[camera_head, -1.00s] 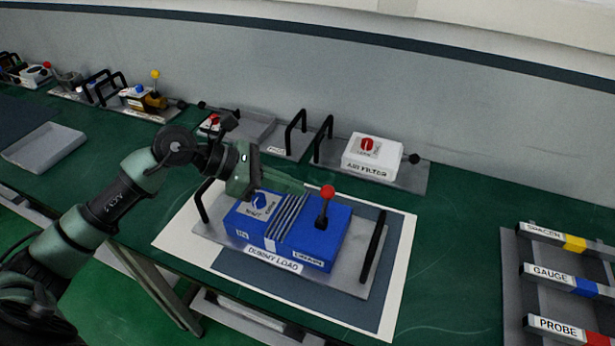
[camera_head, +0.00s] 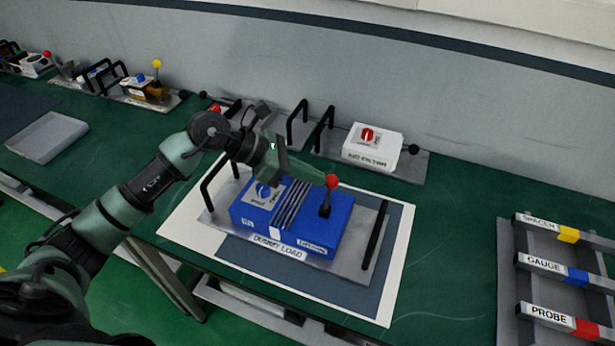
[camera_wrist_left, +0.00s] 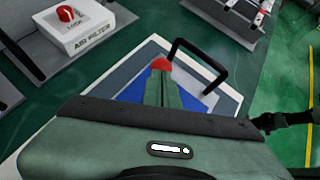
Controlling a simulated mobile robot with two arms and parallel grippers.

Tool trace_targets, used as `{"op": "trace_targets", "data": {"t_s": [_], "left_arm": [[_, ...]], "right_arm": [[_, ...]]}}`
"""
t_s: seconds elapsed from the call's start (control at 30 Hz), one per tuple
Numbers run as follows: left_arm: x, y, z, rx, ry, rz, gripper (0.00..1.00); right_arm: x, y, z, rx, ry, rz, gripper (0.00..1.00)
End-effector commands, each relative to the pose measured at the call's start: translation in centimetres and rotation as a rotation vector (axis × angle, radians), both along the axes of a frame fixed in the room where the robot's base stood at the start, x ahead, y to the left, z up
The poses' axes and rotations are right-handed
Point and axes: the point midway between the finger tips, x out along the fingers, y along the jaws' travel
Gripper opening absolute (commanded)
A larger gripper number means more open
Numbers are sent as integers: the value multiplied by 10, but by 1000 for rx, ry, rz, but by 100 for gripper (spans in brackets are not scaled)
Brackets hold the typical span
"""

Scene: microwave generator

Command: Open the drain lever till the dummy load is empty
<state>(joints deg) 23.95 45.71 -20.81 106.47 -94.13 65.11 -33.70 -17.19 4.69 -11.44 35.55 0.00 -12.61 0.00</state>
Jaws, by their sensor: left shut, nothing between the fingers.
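The blue dummy load box (camera_head: 315,229) sits on a metal plate with black handles, on a white-bordered mat. Its drain lever has a red ball knob (camera_head: 332,181) on a black stem, standing nearly upright at the box's right part. My left gripper (camera_head: 322,179) reaches in from the left above the box, its shut fingertips right beside the red knob. In the left wrist view the red knob (camera_wrist_left: 161,64) shows just beyond the shut fingertips; I cannot tell whether they touch. A dial with a blue knob (camera_head: 263,190) is on the box's left part. My right gripper is not in view.
A rack with labelled spacer, gauge and probe bars (camera_head: 545,262) lies at right. A grey tray (camera_head: 47,137) is at far left. The table between mat and rack is clear.

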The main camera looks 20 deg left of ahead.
Motion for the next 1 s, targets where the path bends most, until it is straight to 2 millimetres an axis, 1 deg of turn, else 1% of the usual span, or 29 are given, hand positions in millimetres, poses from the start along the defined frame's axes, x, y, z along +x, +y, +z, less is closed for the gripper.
{"op": "trace_targets", "data": {"t_s": [0.03,0.43,0.63,0.8,1.0], "left_arm": [[0,-1,-3,2,10,-1,0],[-3,-1,-5,5,14,-3,0],[-11,0,-6,7,14,-4,0],[-17,0,-3,5,12,-2,0],[-16,6,0,5,10,-1,0]], "right_arm": [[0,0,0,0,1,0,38],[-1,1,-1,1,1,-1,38],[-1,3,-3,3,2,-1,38],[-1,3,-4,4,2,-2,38],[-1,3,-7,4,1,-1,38]]}}
